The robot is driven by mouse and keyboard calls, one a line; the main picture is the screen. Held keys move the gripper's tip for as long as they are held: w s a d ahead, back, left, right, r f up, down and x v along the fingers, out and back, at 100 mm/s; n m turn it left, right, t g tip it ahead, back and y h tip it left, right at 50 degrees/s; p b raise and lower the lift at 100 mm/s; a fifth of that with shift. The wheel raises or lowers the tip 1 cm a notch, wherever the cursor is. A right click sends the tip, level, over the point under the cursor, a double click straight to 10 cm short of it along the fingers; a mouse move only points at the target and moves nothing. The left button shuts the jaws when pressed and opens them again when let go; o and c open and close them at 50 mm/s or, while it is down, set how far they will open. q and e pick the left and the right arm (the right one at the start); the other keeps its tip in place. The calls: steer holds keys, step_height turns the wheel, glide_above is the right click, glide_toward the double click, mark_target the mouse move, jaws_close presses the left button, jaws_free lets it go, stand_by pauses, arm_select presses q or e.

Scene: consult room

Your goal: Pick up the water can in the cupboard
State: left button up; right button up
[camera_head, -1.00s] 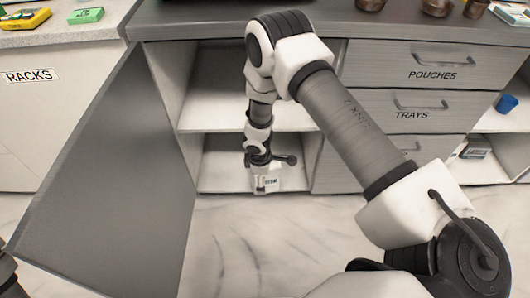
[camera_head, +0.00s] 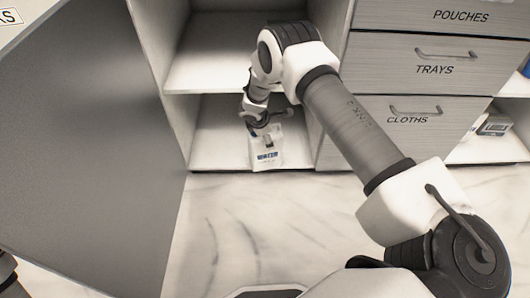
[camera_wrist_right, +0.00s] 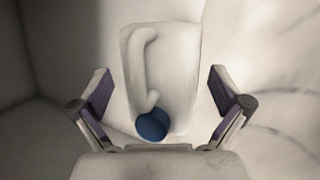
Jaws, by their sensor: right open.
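The water can (camera_head: 266,156) is a white jug with a handle and a blue cap, on the cupboard's bottom shelf near the front edge. In the right wrist view the water can (camera_wrist_right: 175,75) stands between the two fingers, with a gap on each side. My right gripper (camera_wrist_right: 160,105) is open around the can's cap end and does not touch its sides. In the head view my right gripper (camera_head: 264,127) is above the can and hides part of its top. My left gripper is not in view.
The cupboard door (camera_head: 95,150) stands open at the left. A middle shelf (camera_head: 205,75) lies above the can. Closed drawers (camera_head: 415,75) stand to the right, and an open shelf holds a small box (camera_head: 494,125). The marble floor (camera_head: 230,225) in front is clear.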

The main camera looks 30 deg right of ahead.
steer(key=shift+r, duration=0.15)
steer(key=c, duration=1.6)
steer(key=shift+w, duration=0.1)
steer(key=shift+c, duration=0.4)
steer(key=shift+r, duration=0.15)
